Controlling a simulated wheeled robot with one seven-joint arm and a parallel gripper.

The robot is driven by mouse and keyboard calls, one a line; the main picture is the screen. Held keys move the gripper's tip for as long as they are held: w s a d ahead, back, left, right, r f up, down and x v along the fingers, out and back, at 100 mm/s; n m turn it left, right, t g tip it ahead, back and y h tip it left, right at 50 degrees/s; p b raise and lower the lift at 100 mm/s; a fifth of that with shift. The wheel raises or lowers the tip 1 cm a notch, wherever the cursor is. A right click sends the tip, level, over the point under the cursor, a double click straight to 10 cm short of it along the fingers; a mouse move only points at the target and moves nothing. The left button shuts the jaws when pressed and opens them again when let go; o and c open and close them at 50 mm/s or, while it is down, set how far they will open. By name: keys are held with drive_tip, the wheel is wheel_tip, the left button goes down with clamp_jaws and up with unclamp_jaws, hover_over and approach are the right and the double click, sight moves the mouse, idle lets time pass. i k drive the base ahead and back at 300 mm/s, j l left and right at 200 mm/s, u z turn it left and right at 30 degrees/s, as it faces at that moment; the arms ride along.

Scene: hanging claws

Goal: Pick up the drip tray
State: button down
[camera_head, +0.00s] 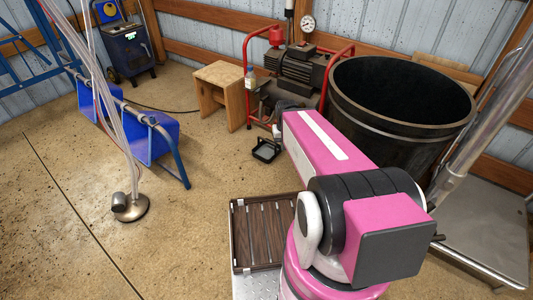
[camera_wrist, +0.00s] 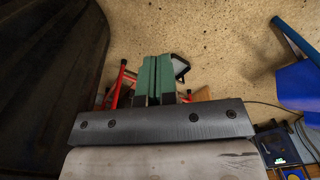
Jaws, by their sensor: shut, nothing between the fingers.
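The drip tray (camera_head: 267,150) looks like a small black, shallow, open tray on the concrete floor, in front of the red-framed pump. In the wrist view the tray (camera_wrist: 181,68) shows as a dark rim around a paler inside, just right of my fingertips and partly hidden by them. My gripper (camera_wrist: 156,60) has green fingers pressed together with nothing between them. It is apart from the tray; the exact gap cannot be told. In the head view my pink arm reaches toward the pump, and I cannot clearly make out the fingers there.
The pump in its red frame (camera_head: 247,75) stands behind the tray, with a wooden stool (camera_head: 220,98) to its left. A large black tub (camera_head: 395,130) is close on the right. A blue-legged milking frame (camera_head: 165,145) stands left. Floor left of the tray is clear.

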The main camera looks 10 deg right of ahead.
sight(265, 151)
drive_tip(key=k, duration=0.2)
drive_tip(key=k+z, duration=0.25)
drive_tip(key=z, duration=0.15)
drive_tip(key=k+l+z, duration=0.1)
drive_tip(key=z, duration=0.3)
drive_tip(key=j+z, duration=0.1)
drive_tip(key=z, duration=0.3)
drive_tip(key=j+z, duration=0.15)
drive_tip(key=z, duration=0.25)
drive_tip(key=j+z, duration=0.1)
drive_tip(key=z, duration=0.3)
drive_tip(key=k+j+z, duration=0.1)
drive_tip(key=z, duration=0.3)
drive_tip(key=k+j, duration=0.15)
drive_tip(key=j, duration=0.2)
drive_tip(key=k+j, duration=0.1)
drive_tip(key=j, duration=0.3)
drive_tip(key=k+j, duration=0.15)
drive_tip(key=j, duration=0.2)
drive_tip(key=k+j, duration=0.15)
drive_tip(key=j, duration=0.2)
drive_tip(key=k+j, duration=0.1)
drive_tip(key=j, duration=0.3)
drive_tip(key=k+j, duration=0.15)
drive_tip(key=j, duration=0.2)
drive_tip(key=k+j, duration=0.1)
drive_tip(key=j, duration=0.3)
drive_tip(key=z, duration=0.05)
